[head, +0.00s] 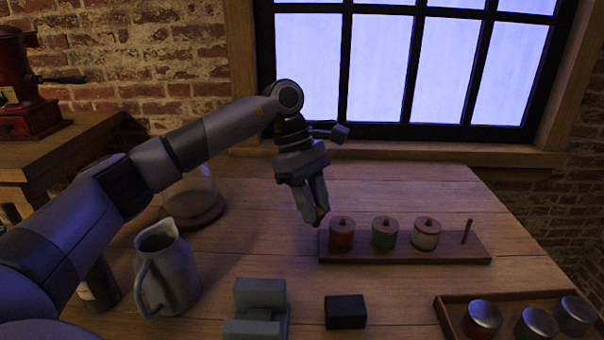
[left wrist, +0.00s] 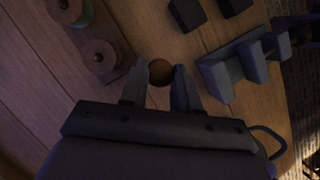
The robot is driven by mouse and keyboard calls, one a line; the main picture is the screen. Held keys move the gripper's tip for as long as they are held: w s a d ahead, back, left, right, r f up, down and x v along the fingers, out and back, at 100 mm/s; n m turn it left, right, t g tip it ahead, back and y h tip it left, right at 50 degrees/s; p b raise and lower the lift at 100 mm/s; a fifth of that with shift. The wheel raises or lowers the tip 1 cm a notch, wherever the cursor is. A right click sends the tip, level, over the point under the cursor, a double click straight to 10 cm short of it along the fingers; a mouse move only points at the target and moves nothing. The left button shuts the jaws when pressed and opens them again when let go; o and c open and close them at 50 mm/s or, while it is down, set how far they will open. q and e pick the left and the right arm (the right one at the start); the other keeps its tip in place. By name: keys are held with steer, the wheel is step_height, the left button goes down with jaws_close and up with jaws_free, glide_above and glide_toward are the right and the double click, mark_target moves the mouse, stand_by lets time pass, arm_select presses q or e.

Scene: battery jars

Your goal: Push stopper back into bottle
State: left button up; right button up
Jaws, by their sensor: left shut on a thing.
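My left gripper (head: 318,216) is shut on a small brown stopper (left wrist: 160,72), with its fingers pointing down above the table. The stopper's round brown end shows between the fingertips in the left wrist view, and a bit of it shows at the fingertips in the head view. A dark bottle (head: 98,290) with a pale label stands at the lower left of the head view, partly hidden by my left arm, so I cannot see its mouth. The gripper is well to the right of the bottle. My right gripper is not in view.
A wooden rack (head: 478,248) with three spools and a bare peg lies right of the gripper. A grey pitcher (head: 172,275) stands beside the bottle. A grey stand (head: 258,298), a black block (head: 345,312), a tray of jars (head: 450,302) and a glass dome (head: 190,200) also occupy the table.

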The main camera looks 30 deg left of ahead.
arm_select(q)
steer(key=s+d+f+m+g+y, duration=0.2)
steer(key=s+d+f+m, duration=0.1)
steer(key=m, duration=0.5)
steer(key=s+d+f+m+g+y, duration=0.1)
steer(key=s+d+f+m+y, duration=0.1)
steer(key=s+m, duration=0.4)
steer(key=shift+d+f+m+g+y, duration=0.35)
steer(key=shift+d+f+m, duration=0.4)
steer(key=shift+m, duration=0.55)
steer(key=shift+s+r, duration=0.1)
